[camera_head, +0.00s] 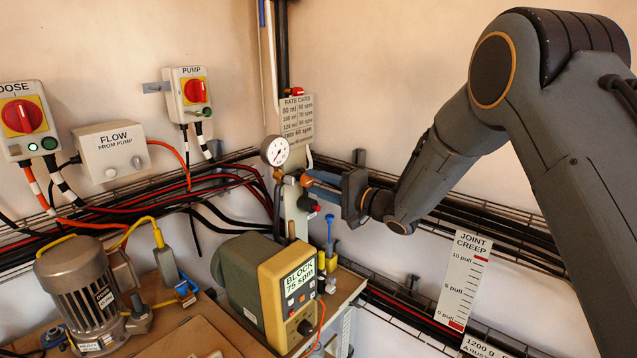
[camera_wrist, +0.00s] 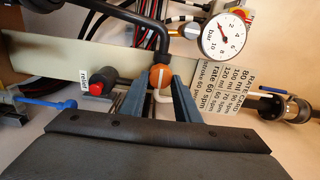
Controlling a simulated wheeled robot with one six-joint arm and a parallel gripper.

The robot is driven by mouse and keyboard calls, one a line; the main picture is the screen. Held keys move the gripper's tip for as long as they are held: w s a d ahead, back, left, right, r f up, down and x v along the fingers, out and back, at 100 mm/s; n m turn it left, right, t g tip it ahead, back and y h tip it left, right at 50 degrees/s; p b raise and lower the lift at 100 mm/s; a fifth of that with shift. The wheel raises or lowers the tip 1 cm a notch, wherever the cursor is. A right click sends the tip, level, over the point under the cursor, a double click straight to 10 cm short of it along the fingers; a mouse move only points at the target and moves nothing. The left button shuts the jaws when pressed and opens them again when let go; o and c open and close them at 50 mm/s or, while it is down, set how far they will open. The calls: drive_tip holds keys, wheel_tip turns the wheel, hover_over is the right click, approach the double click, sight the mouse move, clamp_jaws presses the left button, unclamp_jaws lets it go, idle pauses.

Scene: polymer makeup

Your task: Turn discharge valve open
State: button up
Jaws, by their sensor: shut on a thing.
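An orange round knob with a white line on its face (camera_wrist: 160,75) sits below a black pipe fitting on the pale panel. It looks like the discharge valve's handle, though no label shows on it. My gripper (camera_wrist: 159,86) has its two blue-grey fingers on either side of this knob and is shut on it. In the head view my gripper (camera_head: 312,182) reaches in from the right, and the orange knob (camera_head: 305,180) shows at its fingertips. A pale bent piece below the knob is partly hidden between the fingers.
A pressure gauge (camera_head: 275,151) is close by, its needle near the low end in the wrist view (camera_wrist: 223,34). A red knob (camera_wrist: 96,88) and a blue lever (camera_wrist: 45,103) lie left of my fingers. The pump block (camera_head: 290,285) stands below.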

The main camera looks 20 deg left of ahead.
drive_tip(key=shift+s+a+r, duration=0.1)
drive_tip(key=shift+a+r, duration=0.1)
idle(0.4)
drive_tip(key=o, duration=1)
drive_tip(key=shift+a, duration=0.15)
drive_tip(key=shift+d+f, duration=0.15)
drive_tip(key=shift+d, duration=0.1)
drive_tip(key=b+v, duration=0.2)
drive_tip(key=v, duration=0.5)
drive_tip(key=shift+d+b, duration=0.35)
drive_tip(key=shift+d, duration=0.05)
